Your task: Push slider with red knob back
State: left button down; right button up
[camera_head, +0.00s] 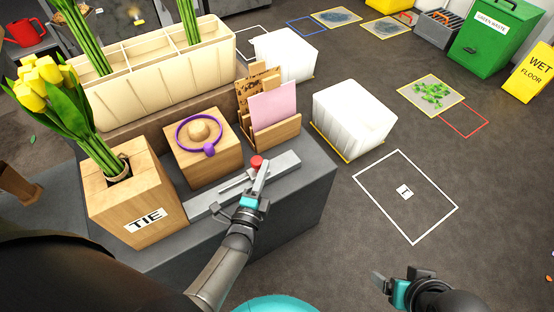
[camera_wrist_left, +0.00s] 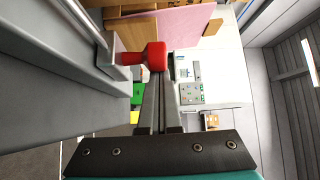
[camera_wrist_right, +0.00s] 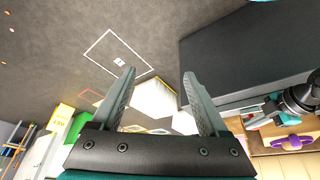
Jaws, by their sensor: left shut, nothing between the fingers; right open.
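The slider's red knob (camera_head: 257,162) stands on a grey metal rail (camera_head: 221,196) on the dark bench top. My left gripper (camera_head: 261,178) is shut and empty, with its fingertips right at the near side of the knob. In the left wrist view the red knob (camera_wrist_left: 155,56) is just beyond the closed fingertips (camera_wrist_left: 158,80); I cannot tell whether they touch. My right gripper (camera_head: 389,284) is open and empty, over the floor at the lower right; its spread fingers (camera_wrist_right: 160,100) also show in the right wrist view.
Behind the rail are a wooden block with a purple ring (camera_head: 203,150) and a wooden holder with a pink card (camera_head: 273,108). A wooden TIE box (camera_head: 140,200) with yellow tulips stands left. The bench's right edge drops to floor with white bundles (camera_head: 354,114).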

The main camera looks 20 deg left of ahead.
pick_arm(q)
jog(key=s+a, duration=0.2)
jog(key=s+a+p, duration=0.1)
jog(key=s+a, duration=0.1)
jog(key=s, duration=0.1)
jog(key=s+a, duration=0.2)
jog(key=shift+s+a+p, duration=0.1)
jog(key=shift+s+p, duration=0.3)
pick_arm(e)
jog(key=shift+g, duration=0.4)
notch_tip(320, 180, down, 4)
jog(key=shift+f, duration=0.2)
